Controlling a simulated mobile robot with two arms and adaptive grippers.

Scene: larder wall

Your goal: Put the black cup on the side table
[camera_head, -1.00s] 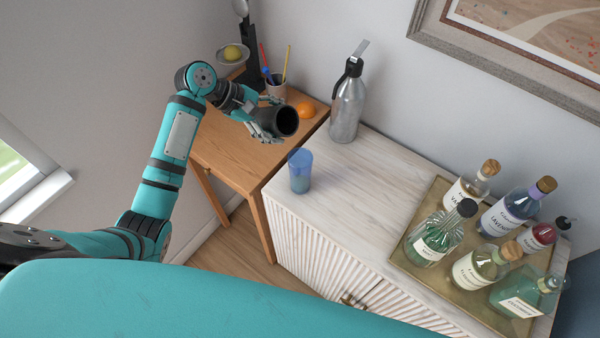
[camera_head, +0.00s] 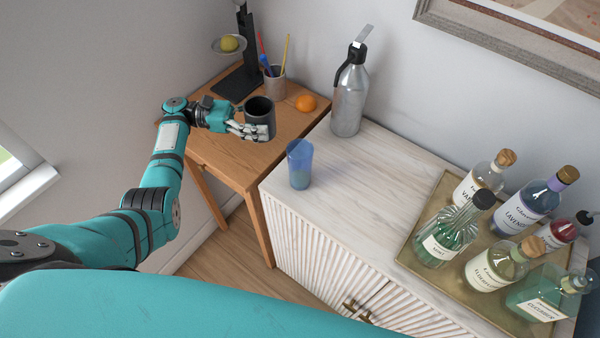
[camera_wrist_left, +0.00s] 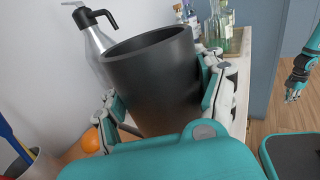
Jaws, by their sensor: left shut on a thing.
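The black cup (camera_head: 260,113) is upright in my left gripper (camera_head: 250,130), which is shut on it from the left side. The cup is over the wooden side table (camera_head: 222,155); I cannot tell whether its base touches the top. In the left wrist view the cup (camera_wrist_left: 155,85) fills the middle, with fingers on both sides of it. Its open rim faces up and its base is hidden. My right gripper (camera_wrist_left: 293,92) shows small at the right of the left wrist view; its fingers are too small to judge.
On the side table are an orange (camera_head: 306,103), a pencil pot (camera_head: 274,86) and a black scale (camera_head: 238,84) with a lemon. A white cabinet (camera_head: 390,190) adjoins it, bearing a blue glass (camera_head: 299,165), a metal bottle (camera_head: 349,100) and a tray (camera_head: 425,222) of bottles.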

